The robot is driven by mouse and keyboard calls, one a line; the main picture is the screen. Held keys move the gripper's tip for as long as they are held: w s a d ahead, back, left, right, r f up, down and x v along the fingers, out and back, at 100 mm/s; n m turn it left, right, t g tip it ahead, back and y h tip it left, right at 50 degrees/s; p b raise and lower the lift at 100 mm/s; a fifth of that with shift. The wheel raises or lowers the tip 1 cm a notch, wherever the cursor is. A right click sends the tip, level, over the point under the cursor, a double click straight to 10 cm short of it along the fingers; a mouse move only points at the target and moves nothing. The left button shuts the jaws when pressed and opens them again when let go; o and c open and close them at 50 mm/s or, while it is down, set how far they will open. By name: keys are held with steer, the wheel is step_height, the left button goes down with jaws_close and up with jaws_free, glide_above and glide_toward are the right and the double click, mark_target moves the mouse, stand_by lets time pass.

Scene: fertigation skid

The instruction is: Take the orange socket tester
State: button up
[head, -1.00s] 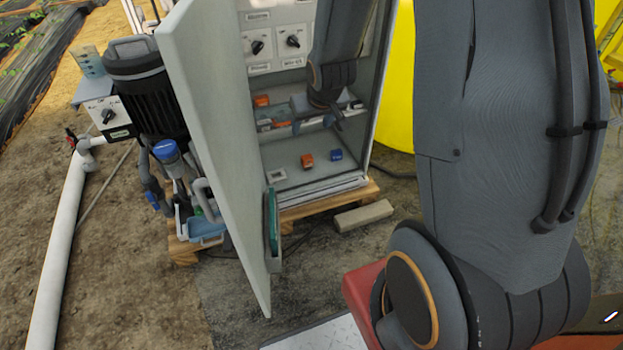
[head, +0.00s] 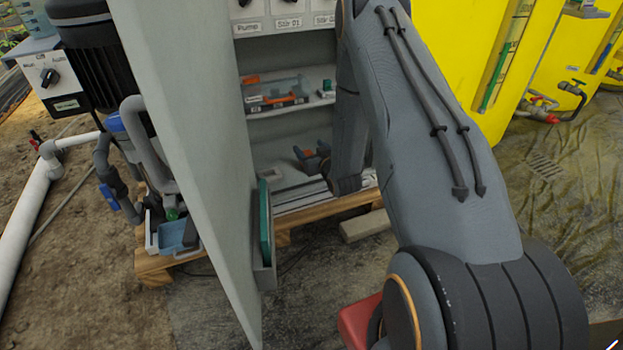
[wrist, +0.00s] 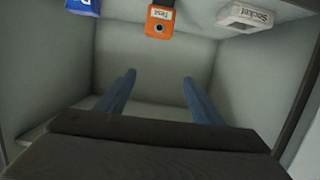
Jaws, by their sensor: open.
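The orange socket tester (wrist: 160,21), with a white "Test" label and a dark round spot, lies at the top of the wrist view. The tester lies beyond the fingertips, roughly in line with the gap, and is not touched.
In the wrist view a blue block (wrist: 84,6) and a white block labelled "Socket" (wrist: 246,16) flank the tester. The cabinet walls are close around. The open door (head: 190,150) stands to the left. A shelf (head: 290,108) with small items is above.

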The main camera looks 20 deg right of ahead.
mark_target(306, 153)
steer(key=f+t+b, duration=0.1)
steer(key=f, duration=0.2)
steer(key=d+f+b, duration=0.1)
steer(key=f+b, duration=0.1)
steer(key=f, duration=0.1)
steer(key=f+t+b, duration=0.1)
steer(key=f+b, duration=0.1)
steer(key=f, duration=0.1)
steer(key=shift+w+d+t, duration=0.15)
steer(key=shift+d+t, duration=0.05)
steer(key=shift+t, duration=0.1)
steer(key=shift+w+b, duration=1.95)
steer(key=shift+w, duration=1.9)
steer(key=shift+r, duration=0.1)
steer(key=c, duration=1.2)
steer(key=shift+r+p, duration=1.5)
steer(key=shift+r, duration=0.15)
